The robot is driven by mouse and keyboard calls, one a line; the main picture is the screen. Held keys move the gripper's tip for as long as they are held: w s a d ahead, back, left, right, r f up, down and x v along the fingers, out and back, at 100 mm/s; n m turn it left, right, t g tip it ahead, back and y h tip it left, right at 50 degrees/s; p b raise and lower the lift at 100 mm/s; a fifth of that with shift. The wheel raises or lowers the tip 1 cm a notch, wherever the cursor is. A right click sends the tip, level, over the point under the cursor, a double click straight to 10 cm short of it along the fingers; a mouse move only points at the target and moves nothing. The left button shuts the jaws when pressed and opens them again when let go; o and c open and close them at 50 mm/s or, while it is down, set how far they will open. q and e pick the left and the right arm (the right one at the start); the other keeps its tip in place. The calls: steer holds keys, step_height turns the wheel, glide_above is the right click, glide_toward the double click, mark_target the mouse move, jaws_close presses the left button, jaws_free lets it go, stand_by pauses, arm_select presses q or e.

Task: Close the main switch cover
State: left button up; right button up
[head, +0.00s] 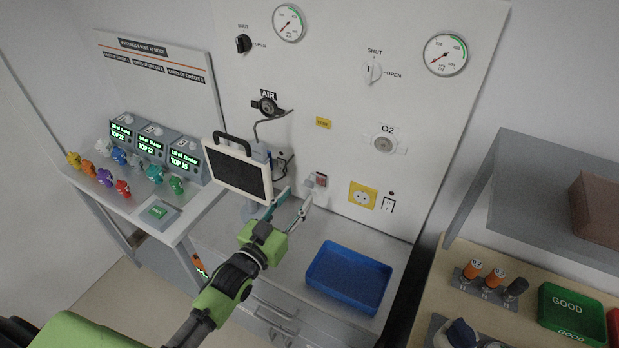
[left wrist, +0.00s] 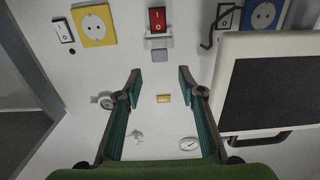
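The main switch is a red rocker (left wrist: 157,19) on the white wall panel. It also shows small in the head view (head: 321,180), right of the black screen. Its pale translucent cover (left wrist: 159,42) stands out from the panel at one edge of the switch, leaving the red rocker exposed; it looks open. My left gripper (head: 296,199) is in front of the panel, just below and left of the switch in the head view. In the left wrist view its two fingers (left wrist: 160,74) are apart with nothing between them, and the cover lies beyond the tips. My right gripper is not visible.
A screen with a white frame (head: 236,170) stands close left of the gripper. A yellow socket (head: 362,196) and a rocker switch (head: 388,205) are on the panel to the right. A blue tray (head: 347,279) lies on the counter below, right of my arm.

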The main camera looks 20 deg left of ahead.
mark_target(309, 182)
arm_select(q)
steer(key=w, duration=0.2)
steer(key=w+d+p, duration=0.1)
steer(key=w, duration=0.5)
steer(key=shift+d, duration=0.25)
steer(key=shift+s, duration=0.1)
jaws_close()
